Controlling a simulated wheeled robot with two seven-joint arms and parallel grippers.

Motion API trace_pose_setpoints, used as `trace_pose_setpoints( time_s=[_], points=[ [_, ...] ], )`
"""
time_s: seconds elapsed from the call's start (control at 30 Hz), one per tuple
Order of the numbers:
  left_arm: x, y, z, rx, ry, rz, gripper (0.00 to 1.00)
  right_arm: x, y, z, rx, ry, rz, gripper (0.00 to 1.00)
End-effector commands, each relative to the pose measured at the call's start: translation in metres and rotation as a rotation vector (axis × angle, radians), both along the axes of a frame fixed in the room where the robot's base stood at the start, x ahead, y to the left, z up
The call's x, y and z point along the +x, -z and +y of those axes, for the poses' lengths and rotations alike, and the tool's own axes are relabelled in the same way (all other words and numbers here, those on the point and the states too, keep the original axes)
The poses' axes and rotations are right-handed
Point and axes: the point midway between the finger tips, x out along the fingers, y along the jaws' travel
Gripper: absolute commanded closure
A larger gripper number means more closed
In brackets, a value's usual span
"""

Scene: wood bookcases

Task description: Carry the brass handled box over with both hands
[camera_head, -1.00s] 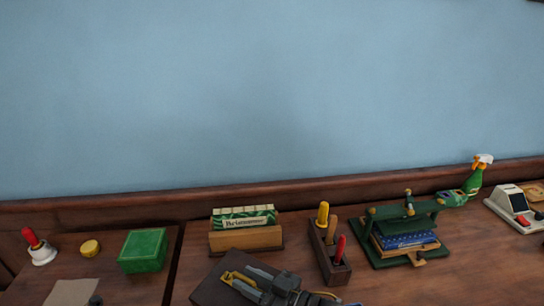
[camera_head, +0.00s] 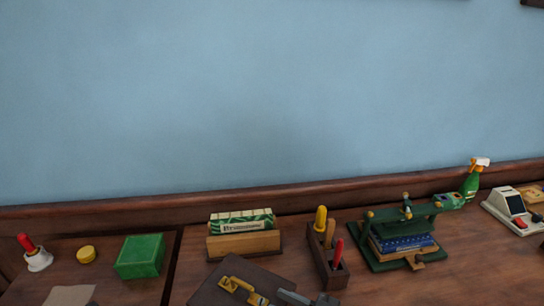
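My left gripper is not in view.
Behind the box stands a wooden card holder (camera_head: 243,243). To its right are a tool rack (camera_head: 327,262) and a green press (camera_head: 375,262) with books. A green box (camera_head: 140,256), a yellow tin (camera_head: 86,255) and a red-handled bell (camera_head: 38,255) stand at the left.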

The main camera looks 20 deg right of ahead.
Motion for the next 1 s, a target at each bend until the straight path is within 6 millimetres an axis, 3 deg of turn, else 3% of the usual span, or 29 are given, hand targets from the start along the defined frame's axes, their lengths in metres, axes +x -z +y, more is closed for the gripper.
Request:
trace_pose_setpoints(
  time_s=[0.3, 1.0],
  points=[
    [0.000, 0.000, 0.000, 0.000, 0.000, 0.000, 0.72, -0.021, 0.000, -0.017, 0.000, 0.001, 0.000, 0.67],
    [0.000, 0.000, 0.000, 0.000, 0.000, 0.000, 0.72, -0.021, 0.000, -0.017, 0.000, 0.001, -0.001, 0.67]
  ],
)
